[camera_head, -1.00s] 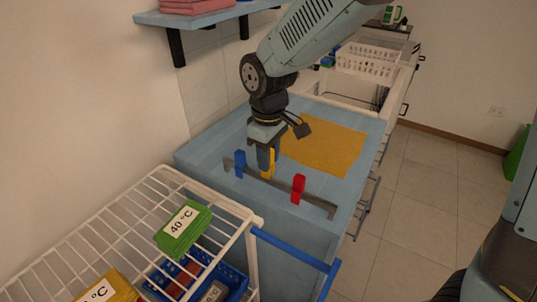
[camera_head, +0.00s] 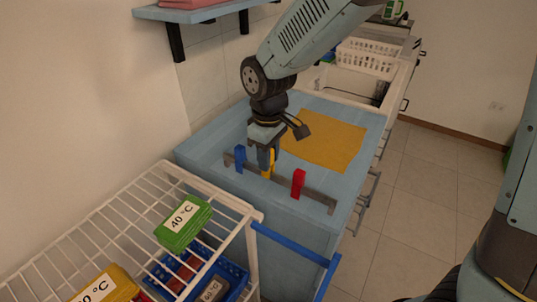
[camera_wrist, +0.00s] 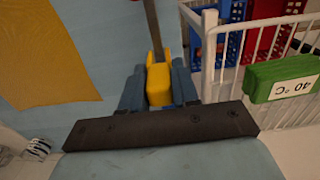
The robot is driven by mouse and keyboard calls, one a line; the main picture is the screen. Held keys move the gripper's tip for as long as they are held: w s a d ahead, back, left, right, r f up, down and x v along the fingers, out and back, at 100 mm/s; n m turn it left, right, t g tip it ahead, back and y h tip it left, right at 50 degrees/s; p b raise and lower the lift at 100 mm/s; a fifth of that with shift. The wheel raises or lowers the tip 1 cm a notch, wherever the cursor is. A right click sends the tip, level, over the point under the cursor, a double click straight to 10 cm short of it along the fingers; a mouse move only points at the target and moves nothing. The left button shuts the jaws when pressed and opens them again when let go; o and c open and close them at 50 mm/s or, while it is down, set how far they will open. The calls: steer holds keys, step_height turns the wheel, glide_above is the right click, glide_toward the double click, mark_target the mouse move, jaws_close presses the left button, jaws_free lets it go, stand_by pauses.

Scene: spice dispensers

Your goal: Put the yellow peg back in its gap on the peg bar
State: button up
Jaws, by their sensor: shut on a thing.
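The peg bar (camera_head: 317,197) is a thin grey strip standing along the near part of the blue counter. A blue peg (camera_head: 239,159) is near its left end and a red peg (camera_head: 298,184) is right of its middle. My gripper (camera_head: 268,163) points down at the bar between these pegs, shut on the yellow peg (camera_head: 270,160). In the wrist view, the yellow peg (camera_wrist: 158,82) sits between the two blue-grey fingertips, in line with the end of the visible bar (camera_wrist: 152,25). Whether the peg is seated in the bar cannot be told; the fingers hide the contact.
An ochre cloth (camera_head: 322,140) lies on the counter behind the bar. A white wire rack (camera_head: 120,215) with a green 40 °C box (camera_head: 183,222) stands in front at left. A blue rail (camera_head: 290,243) runs along the near side. A shelf (camera_head: 205,14) overhangs the back left.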

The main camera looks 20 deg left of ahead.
steer(key=shift+f, duration=1.4)
stand_by(0.4)
steer(key=o, duration=0.9)
steer(key=shift+r, duration=0.1)
steer(key=shift+r, duration=4.4)
